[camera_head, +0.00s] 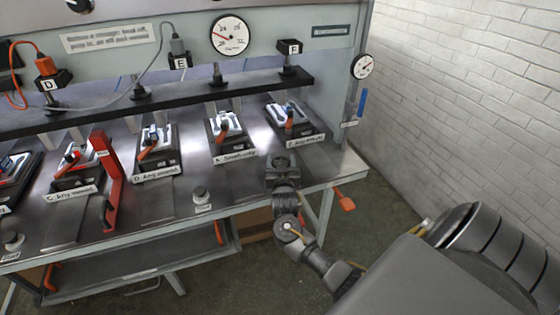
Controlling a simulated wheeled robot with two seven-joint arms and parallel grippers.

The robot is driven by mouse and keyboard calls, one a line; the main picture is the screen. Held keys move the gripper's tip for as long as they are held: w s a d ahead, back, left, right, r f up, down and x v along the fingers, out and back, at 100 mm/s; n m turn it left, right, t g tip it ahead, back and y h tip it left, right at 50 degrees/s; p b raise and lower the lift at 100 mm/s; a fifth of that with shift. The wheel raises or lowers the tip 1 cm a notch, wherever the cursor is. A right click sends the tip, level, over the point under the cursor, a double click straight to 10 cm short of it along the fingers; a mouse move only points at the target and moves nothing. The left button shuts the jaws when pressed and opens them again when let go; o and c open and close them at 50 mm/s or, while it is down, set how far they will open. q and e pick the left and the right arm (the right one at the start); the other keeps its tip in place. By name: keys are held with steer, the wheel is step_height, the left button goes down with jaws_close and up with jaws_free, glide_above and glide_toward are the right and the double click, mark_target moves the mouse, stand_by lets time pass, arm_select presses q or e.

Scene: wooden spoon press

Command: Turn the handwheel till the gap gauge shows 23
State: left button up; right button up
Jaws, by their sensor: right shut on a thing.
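My right gripper (281,163) is at the table's front edge, below the rightmost mould. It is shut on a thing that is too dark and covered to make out. No handwheel can be clearly made out. A large round white gauge (230,36) with a red needle is on the upper panel. Its needle points to the upper left, and its figures are too small to read surely. A smaller white gauge (362,66) is on the right post. My left gripper is not in view.
Several moulds, such as the rightmost (291,120), stand in a row on the metal table (240,180). A red upright bracket (108,180) stands at the left. A small knob (201,195) is near the front edge. A white brick wall (460,110) bounds the right side.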

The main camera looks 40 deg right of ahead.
steer(key=shift+s+d, duration=0.1)
steer(key=shift+d, duration=0.1)
steer(key=o, duration=0.7)
steer(key=shift+s, duration=0.1)
steer(key=shift+a, duration=0.1)
steer(key=shift+a, duration=0.15)
steer(key=b+v, duration=0.1)
steer(key=v, duration=0.9)
steer(key=shift+s+a+b, duration=0.15)
steer(key=shift+s+b, duration=0.05)
steer(key=shift+b, duration=0.1)
